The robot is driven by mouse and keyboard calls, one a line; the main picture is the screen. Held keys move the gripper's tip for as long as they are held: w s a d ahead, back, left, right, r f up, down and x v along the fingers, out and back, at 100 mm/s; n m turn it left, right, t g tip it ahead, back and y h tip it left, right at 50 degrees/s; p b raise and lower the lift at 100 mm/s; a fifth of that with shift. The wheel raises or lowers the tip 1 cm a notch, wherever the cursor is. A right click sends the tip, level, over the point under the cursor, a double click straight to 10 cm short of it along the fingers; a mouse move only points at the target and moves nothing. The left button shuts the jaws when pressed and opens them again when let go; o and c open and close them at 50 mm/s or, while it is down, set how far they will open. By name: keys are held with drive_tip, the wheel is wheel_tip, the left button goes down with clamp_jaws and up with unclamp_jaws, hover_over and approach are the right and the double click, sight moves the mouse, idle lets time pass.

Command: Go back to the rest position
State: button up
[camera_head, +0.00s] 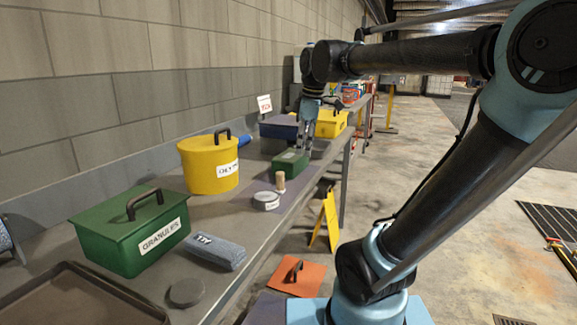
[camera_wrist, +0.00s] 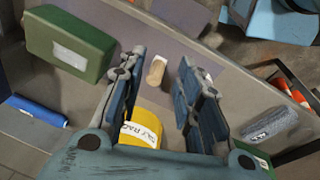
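My gripper (camera_head: 305,138) hangs pointing down over the bench (camera_head: 230,265), close to a small green box (camera_head: 289,163). In the wrist view my gripper (camera_wrist: 161,62) has its two blue fingers spread apart, with nothing held between them. A tan wooden cylinder (camera_wrist: 156,70) shows beyond the gap; it also stands on the bench in the head view (camera_head: 281,182). My arm reaches across from the right, well stretched out. The exact height of the fingertips above the bench is hard to tell.
The bench holds a yellow bin (camera_head: 205,165), a large green box (camera_head: 120,238), a grey folded cloth (camera_head: 215,252), a round labelled tin (camera_head: 266,201) and a yellow box (camera_head: 332,123). A block wall stands behind. A yellow floor sign (camera_head: 326,220) stands beside the bench; the aisle right is mostly open.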

drive_tip(key=s+d+f+m, duration=0.4)
drive_tip(key=s+f+m, duration=0.1)
drive_tip(key=f, duration=0.3)
drive_tip(key=s+d+f+m, duration=0.5)
drive_tip(key=f, duration=0.3)
drive_tip(key=s+d+f+m+h, duration=0.1)
drive_tip(key=s+d+f+m, duration=0.4)
drive_tip(key=f, duration=0.3)
drive_tip(key=shift+s+m, duration=0.15)
drive_tip(key=shift+m, duration=0.25)
drive_tip(key=shift+d, duration=0.1)
